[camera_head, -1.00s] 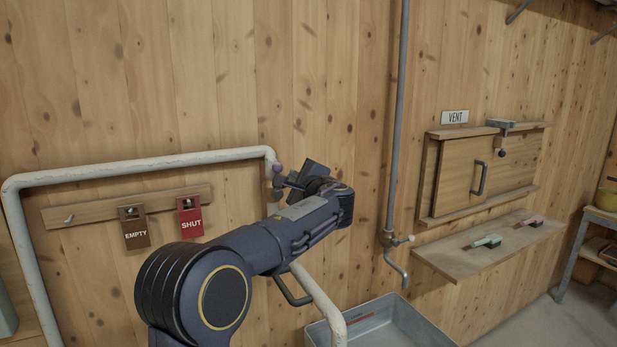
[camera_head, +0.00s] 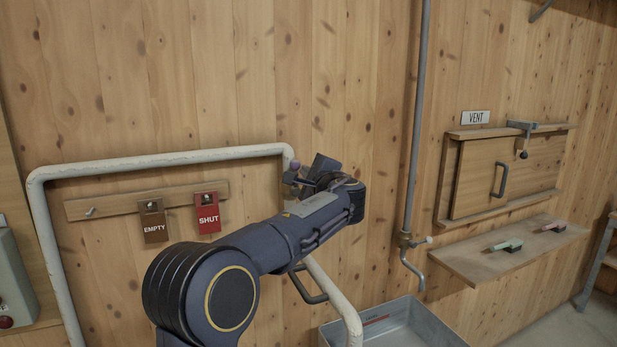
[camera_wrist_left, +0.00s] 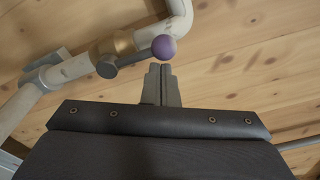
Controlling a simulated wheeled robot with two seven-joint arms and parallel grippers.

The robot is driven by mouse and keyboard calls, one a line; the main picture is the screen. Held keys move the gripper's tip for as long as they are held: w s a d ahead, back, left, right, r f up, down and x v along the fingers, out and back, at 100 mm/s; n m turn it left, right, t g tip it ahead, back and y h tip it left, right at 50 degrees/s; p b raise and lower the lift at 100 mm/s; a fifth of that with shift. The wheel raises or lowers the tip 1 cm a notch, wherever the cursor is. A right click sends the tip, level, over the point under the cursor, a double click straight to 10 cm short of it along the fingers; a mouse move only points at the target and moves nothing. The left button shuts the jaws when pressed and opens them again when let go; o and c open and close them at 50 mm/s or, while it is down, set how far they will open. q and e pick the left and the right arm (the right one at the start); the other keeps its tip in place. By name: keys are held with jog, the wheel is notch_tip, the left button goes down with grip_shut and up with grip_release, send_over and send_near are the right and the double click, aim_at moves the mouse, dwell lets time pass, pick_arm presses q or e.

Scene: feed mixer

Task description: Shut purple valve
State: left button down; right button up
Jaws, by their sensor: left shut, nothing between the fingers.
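The purple valve shows as a purple ball knob (camera_wrist_left: 164,47) on a short grey lever in the left wrist view. The lever starts at a brass-coloured fitting (camera_wrist_left: 124,42) on a white pipe and slants beside that pipe. In the head view the purple knob (camera_head: 295,165) is small, near the white pipe's upper right bend. My left gripper (camera_wrist_left: 161,67) is shut and empty, its fingertips just below the knob in the wrist view. Whether they touch it I cannot tell. In the head view my left gripper (camera_head: 308,182) is partly hidden by its own wrist. My right gripper is out of view.
The white pipe (camera_head: 165,160) frames a rail with EMPTY (camera_head: 153,221) and SHUT (camera_head: 208,213) tags. A metal trough (camera_head: 400,325) stands below right. A vent panel (camera_head: 505,175) and a shelf (camera_head: 500,248) are on the right wall.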

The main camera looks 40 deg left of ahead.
pick_arm(q)
jog(key=s+a+f+n+b, duration=0.1)
jog(key=s+f+n+b, duration=0.1)
jog(key=n+b, duration=0.6)
jog(key=s+a+f+n+y+b, duration=0.1)
jog(key=s+n+b, duration=0.3)
jog(key=b, duration=1.2)
jog(key=a+f+n, duration=0.1)
jog(key=n, duration=0.3)
jog(key=shift+s+a+n, duration=0.3)
jog(key=shift+s, duration=0.1)
